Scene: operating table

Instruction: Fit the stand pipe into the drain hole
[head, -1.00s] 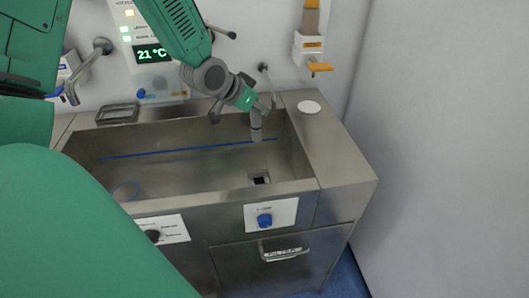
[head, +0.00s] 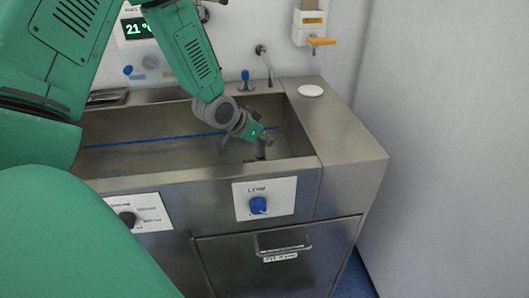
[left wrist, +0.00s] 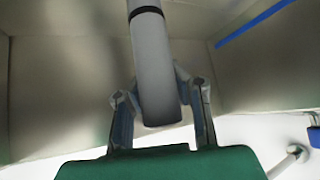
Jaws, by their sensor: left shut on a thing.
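My left gripper (head: 262,138) is shut on the grey stand pipe (left wrist: 155,65), low in the right part of the steel sink basin. In the left wrist view the fingers (left wrist: 161,100) flank the pipe near one end, and a black ring circles it near the top edge of the picture. In the head view only a short piece of the pipe (head: 261,153) shows below the fingers, near the basin's front rim. Its lower end and the drain hole are hidden there, so I cannot tell whether they meet. My right gripper is not in view.
The sink's front rim (head: 180,176) and right counter (head: 325,120) bound the space. A white disc (head: 311,90) lies on the counter. A tap (head: 264,62) and a blue-topped valve (head: 245,80) stand behind. The basin's left part is empty.

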